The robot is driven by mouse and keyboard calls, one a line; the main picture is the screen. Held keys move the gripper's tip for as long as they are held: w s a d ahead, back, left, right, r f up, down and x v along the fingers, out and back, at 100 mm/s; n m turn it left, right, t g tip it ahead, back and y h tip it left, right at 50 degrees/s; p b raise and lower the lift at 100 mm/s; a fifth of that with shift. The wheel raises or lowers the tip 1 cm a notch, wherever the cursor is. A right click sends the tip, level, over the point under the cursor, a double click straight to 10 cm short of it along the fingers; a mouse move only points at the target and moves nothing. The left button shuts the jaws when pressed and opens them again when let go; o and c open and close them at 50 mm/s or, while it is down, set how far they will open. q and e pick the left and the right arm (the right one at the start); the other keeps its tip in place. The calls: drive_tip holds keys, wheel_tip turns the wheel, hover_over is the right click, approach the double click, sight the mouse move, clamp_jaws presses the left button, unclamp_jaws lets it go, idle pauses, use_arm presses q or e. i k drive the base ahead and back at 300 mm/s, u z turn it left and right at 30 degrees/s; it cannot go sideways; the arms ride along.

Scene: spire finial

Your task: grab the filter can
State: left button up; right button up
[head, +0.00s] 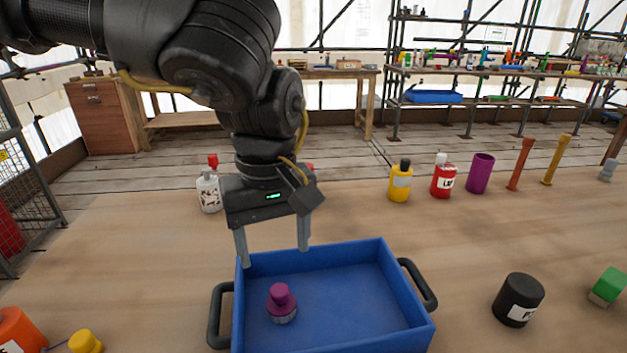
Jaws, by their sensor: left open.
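My left gripper (273,256) is open and empty, pointing down over the back left rim of the blue tray (395,285). It is well to the left of the black can and apart from it. Inside the tray, below the gripper, stands a small piece with a purple knob (282,298) and a grey base. My right gripper is not in view.
A green block (609,285) lies right of the black can. Yellow (400,183) and red (443,180) bottles, a purple cup (480,173) and orange and yellow posts stand behind. A white bottle (209,192) stands back left. The table between tray and can is clear.

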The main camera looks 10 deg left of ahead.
sight(520, 294)
drive_tip(key=k, duration=1)
